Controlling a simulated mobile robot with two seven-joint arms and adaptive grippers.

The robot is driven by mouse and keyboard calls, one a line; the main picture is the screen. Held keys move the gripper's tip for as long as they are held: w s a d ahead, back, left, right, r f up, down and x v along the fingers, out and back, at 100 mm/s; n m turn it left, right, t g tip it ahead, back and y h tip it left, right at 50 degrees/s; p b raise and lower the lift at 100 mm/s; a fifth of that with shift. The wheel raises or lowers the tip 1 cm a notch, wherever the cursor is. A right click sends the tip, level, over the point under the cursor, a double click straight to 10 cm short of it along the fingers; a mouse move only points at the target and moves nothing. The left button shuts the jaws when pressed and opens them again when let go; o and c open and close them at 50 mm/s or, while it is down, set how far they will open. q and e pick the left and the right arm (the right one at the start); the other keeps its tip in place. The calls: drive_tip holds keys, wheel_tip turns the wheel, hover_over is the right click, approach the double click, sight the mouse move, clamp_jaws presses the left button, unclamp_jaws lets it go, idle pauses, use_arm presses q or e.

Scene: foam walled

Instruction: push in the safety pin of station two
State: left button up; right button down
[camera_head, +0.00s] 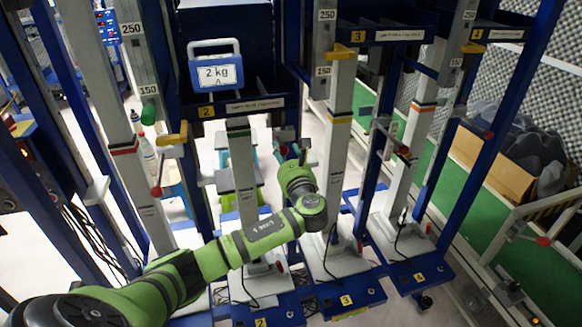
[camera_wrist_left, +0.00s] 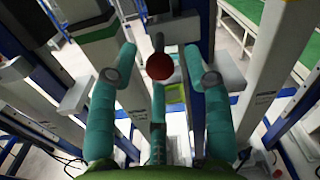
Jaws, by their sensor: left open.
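Station two carries a yellow number 2 plate (camera_head: 206,112) and a blue base labelled 2 (camera_head: 260,322). A dark red ball knob on a short dark rod, which looks like its safety pin (camera_wrist_left: 159,67), shows in the left wrist view. In the head view, the knob is mostly hidden by my gripper. My left gripper (camera_head: 289,151) is beside station two's pale column (camera_head: 243,170). Its teal fingers (camera_wrist_left: 160,58) are open, one on each side of the knob in the picture, with gaps on both sides. How far the knob is in depth, I cannot tell.
Station one's red knob (camera_head: 156,191) is at left and station three's red knob (camera_head: 404,150) at right. Blue posts and pale columns stand close on both sides.

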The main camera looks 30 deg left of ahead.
use_arm(q)
drive_tip(key=v, duration=0.9)
drive_tip(key=shift+s+d, duration=0.15)
drive_tip(key=shift+s, duration=0.05)
